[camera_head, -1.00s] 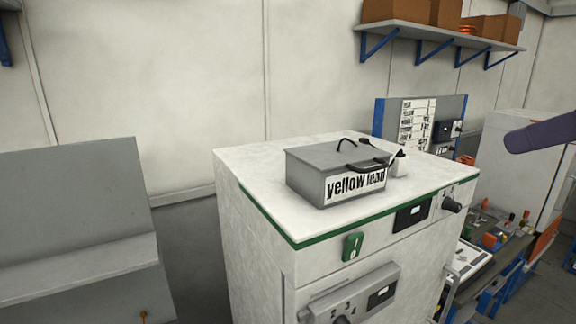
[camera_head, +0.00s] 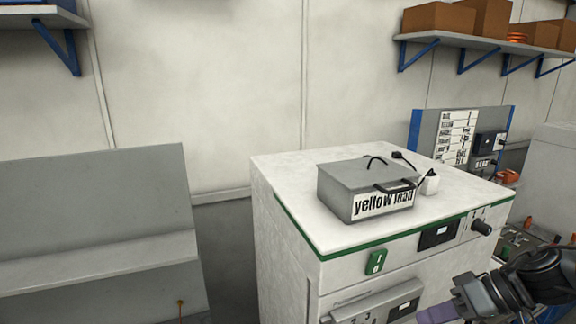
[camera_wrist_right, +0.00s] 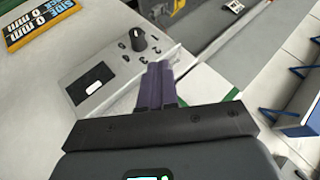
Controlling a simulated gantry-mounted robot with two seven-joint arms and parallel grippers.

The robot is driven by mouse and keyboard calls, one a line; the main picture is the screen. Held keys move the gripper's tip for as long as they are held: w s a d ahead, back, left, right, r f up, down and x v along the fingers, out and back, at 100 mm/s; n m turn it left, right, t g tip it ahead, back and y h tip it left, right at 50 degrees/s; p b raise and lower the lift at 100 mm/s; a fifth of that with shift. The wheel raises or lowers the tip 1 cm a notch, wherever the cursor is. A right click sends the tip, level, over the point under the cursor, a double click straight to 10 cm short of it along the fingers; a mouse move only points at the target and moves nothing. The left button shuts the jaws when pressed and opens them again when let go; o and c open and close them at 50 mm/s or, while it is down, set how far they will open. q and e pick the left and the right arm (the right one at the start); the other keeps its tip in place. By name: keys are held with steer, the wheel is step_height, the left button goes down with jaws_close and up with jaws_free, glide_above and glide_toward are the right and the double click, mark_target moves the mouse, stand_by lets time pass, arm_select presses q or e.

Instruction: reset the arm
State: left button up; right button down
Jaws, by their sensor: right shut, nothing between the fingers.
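My right gripper (camera_head: 440,314) is at the lower right of the head view, in front of the white cabinet (camera_head: 280,255). Its purple fingers are together and empty. In the right wrist view the shut fingers (camera_wrist_right: 157,84) appear in front of a grey panel (camera_wrist_right: 95,104) with a black knob (camera_wrist_right: 137,40) and a small display. I cannot tell whether they touch the panel. My left gripper is in neither view.
A grey slanted unit (camera_head: 85,215) stands at left. Wall shelves (camera_head: 440,40) hang above.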

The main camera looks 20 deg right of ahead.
steer(key=s+a+f+m+t+p, duration=0.2)
steer(key=s+a+f+t+p, duration=0.1)
steer(key=a+f, duration=0.75)
steer(key=s+a+f+m+t+p, duration=0.1)
steer(key=s+a+f+t+p, duration=0.1)
steer(key=a+f, duration=0.8)
steer(key=s+d+f+n+g+h, duration=0.2)
steer(key=s+g+h, duration=0.1)
steer(key=s, duration=0.3)
steer(key=s+d+f+n+g+h, duration=0.2)
steer(key=s+f+g+h, duration=0.1)
steer(key=s, duration=0.3)
steer(key=shift+d+n+g+h+p, duration=0.4)
steer(key=shift+g+h+p, duration=0.1)
steer(key=shift+h, duration=0.3)
